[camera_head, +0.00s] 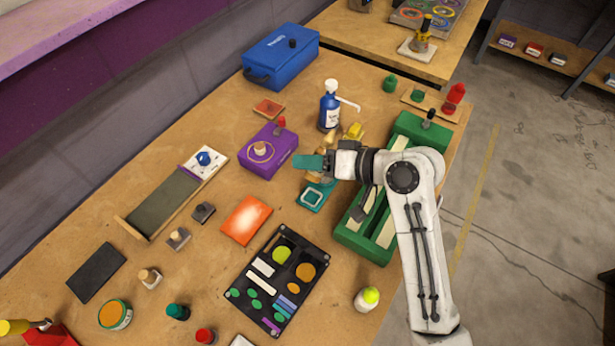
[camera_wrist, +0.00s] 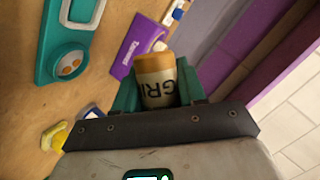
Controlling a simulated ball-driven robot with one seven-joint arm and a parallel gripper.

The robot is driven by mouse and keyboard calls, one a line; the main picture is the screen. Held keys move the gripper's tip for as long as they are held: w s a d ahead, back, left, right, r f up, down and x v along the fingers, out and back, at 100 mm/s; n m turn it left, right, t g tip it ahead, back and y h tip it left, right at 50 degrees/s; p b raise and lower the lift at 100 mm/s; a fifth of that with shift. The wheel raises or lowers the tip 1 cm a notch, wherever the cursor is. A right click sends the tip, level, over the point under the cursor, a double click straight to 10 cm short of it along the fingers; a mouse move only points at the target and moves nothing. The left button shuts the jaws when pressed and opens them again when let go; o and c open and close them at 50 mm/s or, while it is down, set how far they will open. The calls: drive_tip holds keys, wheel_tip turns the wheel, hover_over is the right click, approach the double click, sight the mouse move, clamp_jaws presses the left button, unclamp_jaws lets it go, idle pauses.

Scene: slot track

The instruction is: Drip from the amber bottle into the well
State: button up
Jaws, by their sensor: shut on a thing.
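My gripper (camera_head: 313,167) is over the table, with its teal fingers pointing left. In the wrist view its fingers are shut on a bottle (camera_wrist: 160,92) with an amber-orange end and a cream label with dark letters. In the head view the bottle is mostly hidden by the fingers. A teal plate (camera_head: 312,197) with a pale square ring, which looks like the well, lies on the table just below the gripper in the picture. It also shows in the wrist view (camera_wrist: 53,45), upper left, apart from the bottle. No drop is visible.
A purple box (camera_head: 268,152) stands left of my gripper, and a blue pump bottle (camera_head: 329,108) behind it. A long green tray (camera_head: 364,243) lies under my arm. An orange mat (camera_head: 246,220) and a black palette (camera_head: 247,306) lie nearer.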

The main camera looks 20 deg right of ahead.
drive_tip(key=shift+w+d+r+n+h+p, duration=0.15)
drive_tip(key=shift+r+n+h+p, duration=0.15)
drive_tip(key=shift+r+h+p, duration=0.1)
drive_tip(key=shift+w+d+r+n+t+h, duration=0.15)
drive_tip(key=shift+r+n+h, duration=0.05)
drive_tip(key=shift+r+n, duration=0.15)
drive_tip(key=shift+w+d+r+n+t+h, duration=0.1)
drive_tip(key=shift+d+r+n+t+h, duration=0.1)
drive_tip(key=shift+r+n, duration=0.1)
drive_tip(key=r+n+h, duration=0.1)
drive_tip(key=w+d+r+n+t+b, duration=0.1)
drive_tip(key=r, duration=0.1)
drive_tip(key=d+r+n+t+h, duration=0.1)
drive_tip(key=n, duration=0.1)
drive_tip(key=shift+w+d+r+h+b, duration=0.15)
drive_tip(key=shift+w+r+h+b, duration=0.1)
drive_tip(key=shift+w+h+b, duration=0.1)
drive_tip(key=shift+s, duration=0.1)
